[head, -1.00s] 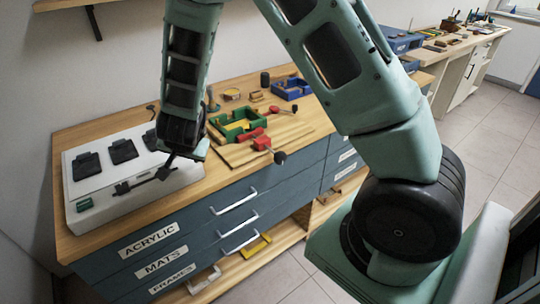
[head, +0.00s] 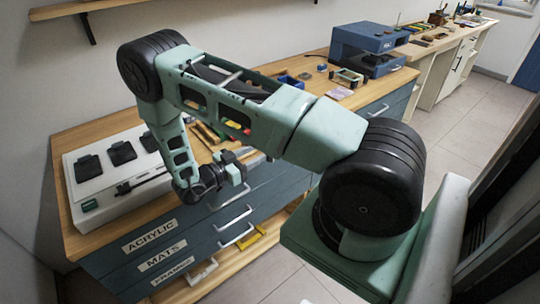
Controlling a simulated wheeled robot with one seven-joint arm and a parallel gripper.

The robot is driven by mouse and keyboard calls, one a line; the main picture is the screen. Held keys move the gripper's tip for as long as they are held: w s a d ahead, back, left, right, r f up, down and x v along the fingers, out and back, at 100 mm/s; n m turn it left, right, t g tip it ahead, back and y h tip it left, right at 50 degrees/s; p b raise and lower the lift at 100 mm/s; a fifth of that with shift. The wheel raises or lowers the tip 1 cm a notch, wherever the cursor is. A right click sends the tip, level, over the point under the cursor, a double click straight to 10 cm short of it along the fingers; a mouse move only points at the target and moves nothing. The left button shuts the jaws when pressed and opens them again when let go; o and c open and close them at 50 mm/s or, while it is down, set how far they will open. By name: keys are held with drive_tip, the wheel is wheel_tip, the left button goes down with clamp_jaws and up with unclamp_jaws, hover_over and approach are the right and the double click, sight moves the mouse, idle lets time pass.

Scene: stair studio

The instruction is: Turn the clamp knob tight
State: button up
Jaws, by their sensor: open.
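My gripper (head: 240,168) is at the front edge of the wooden bench top, over the blue drawers, and points to the right. Its fingers are small and partly dark in this view; they are open, with nothing seen between them. The red clamp and its dark knob are hidden behind my arm and gripper, so I cannot tell whether the gripper is around the knob or only near it. A bit of the wooden board (head: 205,133) shows behind my forearm, to the left of the gripper.
A white case with black pads (head: 88,168) stands on the bench's left end. A blue tray (head: 288,81) and a blue machine (head: 368,45) are farther back right. Blue drawers with white handles (head: 236,220) face the front. The tiled floor (head: 460,140) at right is clear.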

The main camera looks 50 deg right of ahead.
sight(271, 157)
drive_tip(key=d+f+p, duration=0.1)
drive_tip(key=d, duration=0.1)
drive_tip(key=s+d+f+p, duration=0.1)
drive_tip(key=d+f, duration=0.1)
drive_tip(key=d+f+p, duration=0.1)
drive_tip(key=d+p, duration=0.1)
drive_tip(key=shift+s+d+f, duration=0.25)
drive_tip(key=shift+s+d, duration=0.05)
drive_tip(key=shift+d+f, duration=0.1)
drive_tip(key=shift+d, duration=0.3)
drive_tip(key=shift+s, duration=0.15)
drive_tip(key=c, duration=0.8)
